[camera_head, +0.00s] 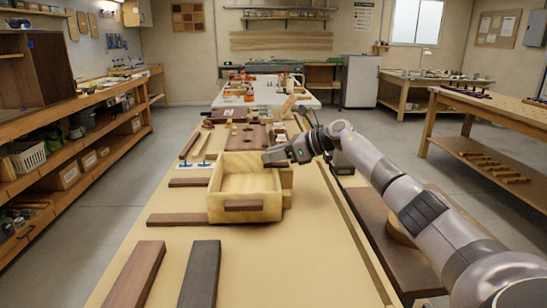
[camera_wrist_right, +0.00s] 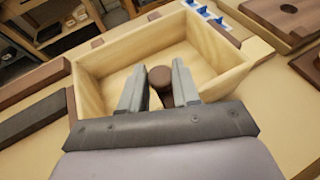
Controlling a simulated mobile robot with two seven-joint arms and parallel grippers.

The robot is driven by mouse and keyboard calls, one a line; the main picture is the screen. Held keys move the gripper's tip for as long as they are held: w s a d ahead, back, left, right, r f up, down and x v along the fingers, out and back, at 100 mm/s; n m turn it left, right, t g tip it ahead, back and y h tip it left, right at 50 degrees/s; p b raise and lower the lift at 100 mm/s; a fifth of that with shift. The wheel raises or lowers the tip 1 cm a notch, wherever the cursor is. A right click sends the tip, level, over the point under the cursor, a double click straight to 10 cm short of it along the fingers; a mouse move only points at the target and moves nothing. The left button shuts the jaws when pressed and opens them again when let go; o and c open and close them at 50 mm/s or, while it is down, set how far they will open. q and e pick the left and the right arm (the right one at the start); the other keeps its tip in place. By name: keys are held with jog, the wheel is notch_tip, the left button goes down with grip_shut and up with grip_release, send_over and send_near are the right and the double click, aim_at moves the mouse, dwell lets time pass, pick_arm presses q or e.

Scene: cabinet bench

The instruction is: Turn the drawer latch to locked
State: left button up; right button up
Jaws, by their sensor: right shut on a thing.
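The drawer unit is a pale wooden open-topped box (camera_head: 217,200) on the bench, with a dark brown handle (camera_head: 243,206) on its near face. In the right wrist view its wall (camera_wrist_right: 218,48) and empty inside show beyond the fingers. My right gripper (camera_head: 270,156) reaches in from the right to the box's far right corner. In the wrist view the right gripper (camera_wrist_right: 159,72) is shut on a dark round brown knob (camera_wrist_right: 160,78), apparently the latch. The latch's turn position is hidden by the fingers. My left gripper is not in view.
Dark wooden strips (camera_head: 134,275) and a grey-black strip (camera_head: 200,275) lie on the near bench (camera_head: 270,270). The bench's near right is clear.

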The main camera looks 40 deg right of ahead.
jog(key=o, duration=1)
jog(key=v, duration=0.7)
jog(key=shift+b, duration=0.35)
jog(key=shift+s, duration=0.1)
